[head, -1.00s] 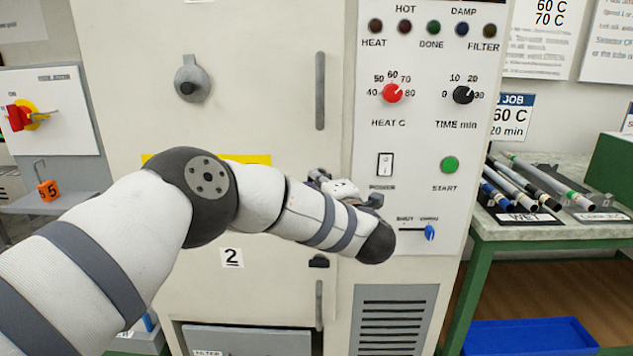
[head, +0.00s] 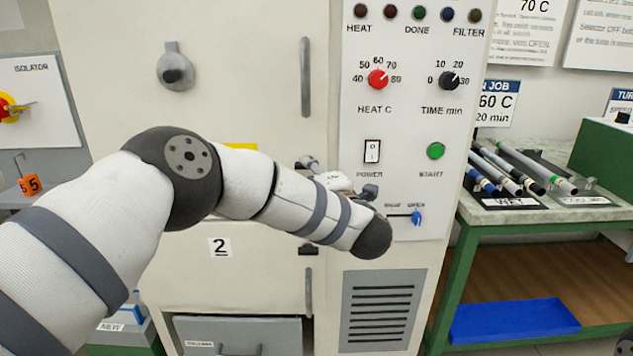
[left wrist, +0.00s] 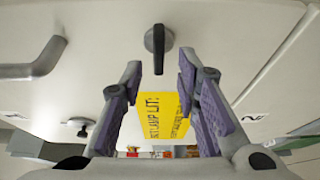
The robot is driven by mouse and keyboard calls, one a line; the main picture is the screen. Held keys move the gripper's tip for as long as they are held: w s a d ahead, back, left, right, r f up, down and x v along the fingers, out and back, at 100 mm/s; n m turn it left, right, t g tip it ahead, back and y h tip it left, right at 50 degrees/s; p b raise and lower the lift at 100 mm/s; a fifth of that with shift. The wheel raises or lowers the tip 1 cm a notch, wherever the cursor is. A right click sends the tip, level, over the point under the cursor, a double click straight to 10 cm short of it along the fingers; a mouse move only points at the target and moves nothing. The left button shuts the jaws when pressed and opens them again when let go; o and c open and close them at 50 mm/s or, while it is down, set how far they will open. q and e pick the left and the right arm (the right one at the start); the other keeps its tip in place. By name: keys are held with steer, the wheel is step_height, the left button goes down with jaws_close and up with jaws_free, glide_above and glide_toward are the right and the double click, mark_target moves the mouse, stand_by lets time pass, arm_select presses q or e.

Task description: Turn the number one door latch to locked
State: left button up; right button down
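The number one door latch shows in the left wrist view as a black lever (left wrist: 158,50) on a round base on the pale door. In the head view it is hidden behind my left arm. My left gripper (left wrist: 160,82) is open, its two purple-padded fingers apart. The latch appears ahead of the fingertips, centred between them, with no contact visible. In the head view the left gripper (head: 330,178) is partly hidden by its own wrist, in front of the cabinet's door edge.
A yellow label (left wrist: 165,118) lies between the fingers in the wrist view. A grey door handle (head: 306,78) stands above the gripper; the number two latch (head: 308,250) is below. The control panel's blue selector (head: 417,217) is close to my wrist on the right.

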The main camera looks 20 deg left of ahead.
arm_select(q)
steer(key=v, duration=1)
steer(key=shift+w, duration=0.1)
